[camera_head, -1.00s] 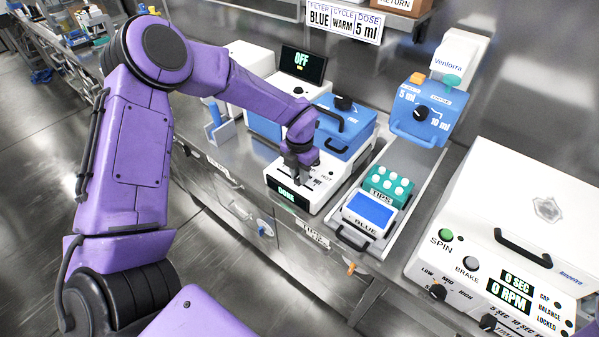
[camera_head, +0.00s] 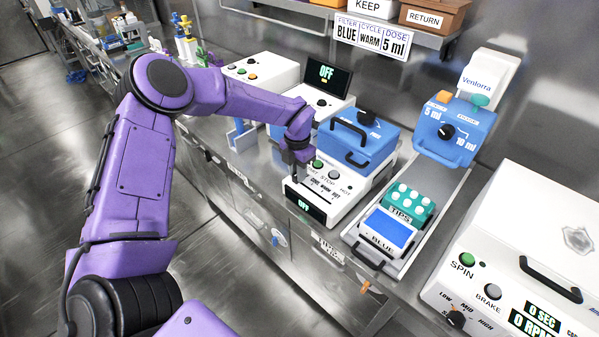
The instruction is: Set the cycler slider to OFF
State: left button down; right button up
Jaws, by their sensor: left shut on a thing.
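The cycler (camera_head: 325,207) is a white box with a blue lid block (camera_head: 357,137) behind its front panel. Its front display (camera_head: 304,205) reads OFF in green. My left gripper (camera_head: 301,178) points down at the left end of the labelled slider track on the top panel. It is shut on the slider knob, which the fingers mostly hide. Small labels, seemingly WARM and HOT among them, run along the track to the right of the fingers. My right gripper is not in view.
A sign (camera_head: 373,37) reads BLUE, WARM, 5 ml. To the right stand a teal tip rack (camera_head: 404,206), a blue-topped box (camera_head: 386,229), a blue dosing unit (camera_head: 447,131) and a white spinner machine (camera_head: 530,250). Another display (camera_head: 327,74) behind the cycler reads OFF.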

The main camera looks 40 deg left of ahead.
pick_arm(q)
jog(key=c, duration=1.1)
grip_release()
jog(key=shift+w+a+r, duration=0.1)
jog(key=shift+a, duration=0.1)
jog(key=shift+o, duration=0.7)
jog(key=shift+a, duration=0.1)
notch_tip(320, 180, up, 10)
jog(key=b, duration=0.2)
jog(key=shift+r, duration=0.2)
